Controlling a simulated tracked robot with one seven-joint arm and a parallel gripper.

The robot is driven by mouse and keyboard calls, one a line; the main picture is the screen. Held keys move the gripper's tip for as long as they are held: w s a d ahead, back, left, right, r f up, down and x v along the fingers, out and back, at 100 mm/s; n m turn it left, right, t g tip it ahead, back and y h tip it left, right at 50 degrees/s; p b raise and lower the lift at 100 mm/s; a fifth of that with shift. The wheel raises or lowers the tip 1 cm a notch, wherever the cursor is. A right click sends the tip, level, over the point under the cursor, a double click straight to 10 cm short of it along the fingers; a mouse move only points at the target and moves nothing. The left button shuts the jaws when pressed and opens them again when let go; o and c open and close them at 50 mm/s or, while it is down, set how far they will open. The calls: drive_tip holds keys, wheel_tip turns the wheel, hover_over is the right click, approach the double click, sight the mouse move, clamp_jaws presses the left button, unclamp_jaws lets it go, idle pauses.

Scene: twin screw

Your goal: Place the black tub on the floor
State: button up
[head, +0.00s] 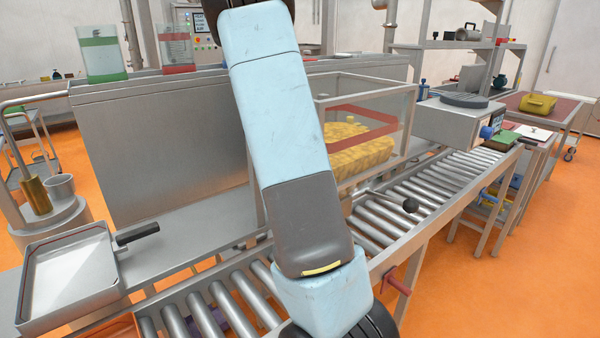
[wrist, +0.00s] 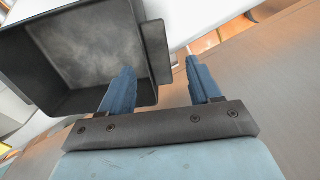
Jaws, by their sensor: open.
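The black tub (wrist: 88,48) shows in the wrist view at the upper left. It is dark, box-shaped and looks empty, with its open side towards the camera. A dark flange or handle (wrist: 156,52) stands out from its right side. My gripper (wrist: 159,66) is open, with two blue fingers. The left finger overlaps the tub's right wall, and the flange lies in line with the gap. I cannot tell if either finger touches it. The tub and gripper do not show in the head view. The orange floor (head: 480,275) lies right of the conveyor.
The roller conveyor (head: 420,185) runs from bottom left to upper right, under my arm. A metal tray (head: 70,270) stands at the left, and a clear box (head: 390,105) over yellow contents stands behind the arm. The floor at lower right is clear.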

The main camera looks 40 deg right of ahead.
wheel_tip(320, 180, down, 5)
drive_tip(key=shift+s, duration=0.1)
clamp_jaws()
idle(0.8)
